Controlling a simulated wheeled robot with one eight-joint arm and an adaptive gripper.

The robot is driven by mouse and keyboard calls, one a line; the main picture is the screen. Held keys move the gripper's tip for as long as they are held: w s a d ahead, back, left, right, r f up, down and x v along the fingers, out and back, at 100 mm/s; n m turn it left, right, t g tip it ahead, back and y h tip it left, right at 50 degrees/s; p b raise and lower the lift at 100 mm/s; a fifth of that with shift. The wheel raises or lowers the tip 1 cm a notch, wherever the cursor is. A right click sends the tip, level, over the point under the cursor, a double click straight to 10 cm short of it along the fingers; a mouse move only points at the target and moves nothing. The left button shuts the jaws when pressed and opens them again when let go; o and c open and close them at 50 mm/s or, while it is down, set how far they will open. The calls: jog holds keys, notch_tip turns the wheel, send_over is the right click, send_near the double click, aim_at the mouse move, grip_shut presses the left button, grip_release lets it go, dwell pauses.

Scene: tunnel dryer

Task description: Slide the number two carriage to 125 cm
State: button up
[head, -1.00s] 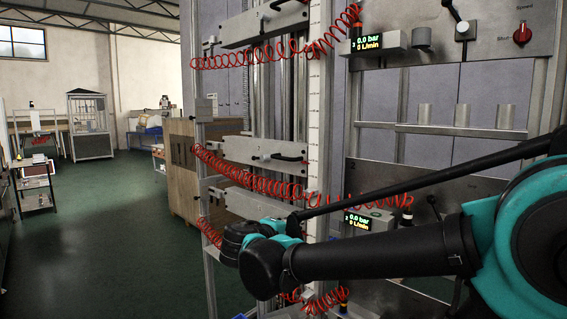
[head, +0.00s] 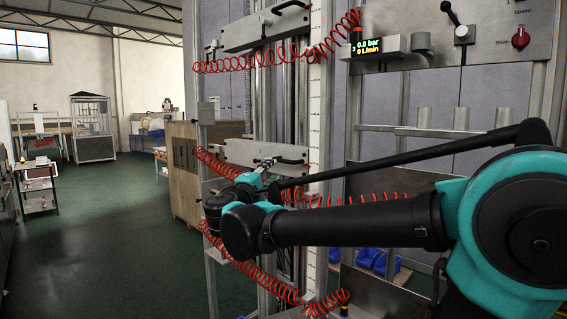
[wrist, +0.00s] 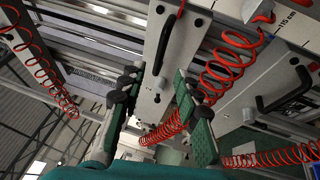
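In the head view, a grey plate carriage (head: 262,152) with a black handle sits at mid height on the vertical rails, and another carriage (head: 265,30) is higher up. Nothing is held. In the head view, my arm hides whatever lies behind it below the middle carriage.
Red coiled hoses (head: 240,62) hang around the carriages, some close to my fingers in the wrist view (wrist: 170,128). A red knob (head: 520,37) is at upper right. Green floor (head: 110,215) is open at left.

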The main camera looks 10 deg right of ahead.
aim_at(283, 162)
jog(key=x, duration=1)
grip_shut()
jog(key=shift+f, duration=0.1)
